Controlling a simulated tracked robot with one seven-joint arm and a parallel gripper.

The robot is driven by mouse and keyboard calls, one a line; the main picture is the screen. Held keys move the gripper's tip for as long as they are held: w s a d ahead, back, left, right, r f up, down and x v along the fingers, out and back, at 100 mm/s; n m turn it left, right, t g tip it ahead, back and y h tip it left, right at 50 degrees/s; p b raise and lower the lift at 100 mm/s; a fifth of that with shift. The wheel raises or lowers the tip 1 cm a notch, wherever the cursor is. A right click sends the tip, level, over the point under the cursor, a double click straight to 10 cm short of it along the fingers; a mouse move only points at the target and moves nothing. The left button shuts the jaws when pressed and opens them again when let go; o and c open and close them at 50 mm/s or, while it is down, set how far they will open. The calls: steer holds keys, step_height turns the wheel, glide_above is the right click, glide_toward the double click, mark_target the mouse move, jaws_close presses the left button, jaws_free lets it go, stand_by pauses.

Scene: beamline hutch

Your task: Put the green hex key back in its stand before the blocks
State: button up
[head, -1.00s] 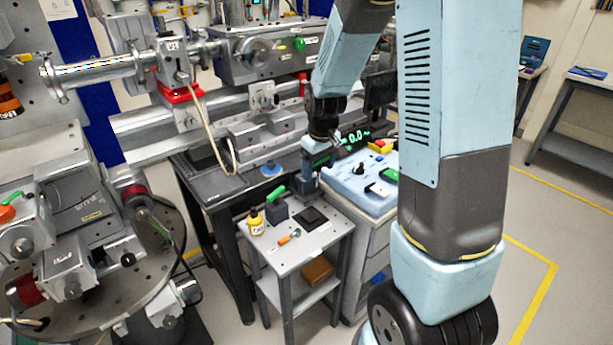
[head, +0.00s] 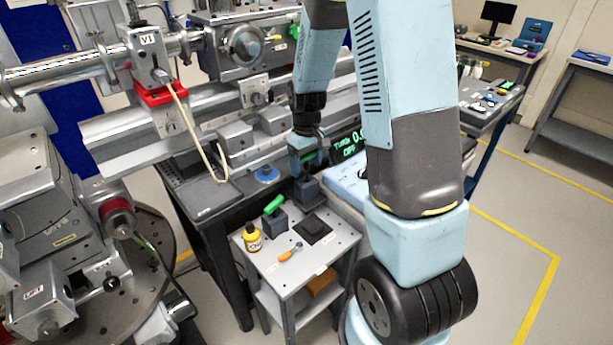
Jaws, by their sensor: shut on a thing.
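The green hex key (head: 273,205) shows as a bright green handle lying slanted across the top of its small dark stand (head: 276,222), on the grey side table. Whether its shaft is fully seated is too small to tell. My gripper (head: 308,163) points down behind and to the right of it, above a dark block (head: 307,191) at the table's back right corner. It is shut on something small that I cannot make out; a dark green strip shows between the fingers. Whether it touches the block below is unclear.
The side table (head: 274,282) also bears a yellow bottle (head: 252,237), an orange-handled tool (head: 291,252) and a black square pad (head: 314,229). A dark bench (head: 205,202) and the beamline rail stand behind. A pale cabinet (head: 348,192) is close on the right.

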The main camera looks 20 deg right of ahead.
mark_target(306, 169)
steer(key=shift+f, duration=2.15)
steer(key=shift+f, duration=0.15)
steer(key=o, duration=1.1)
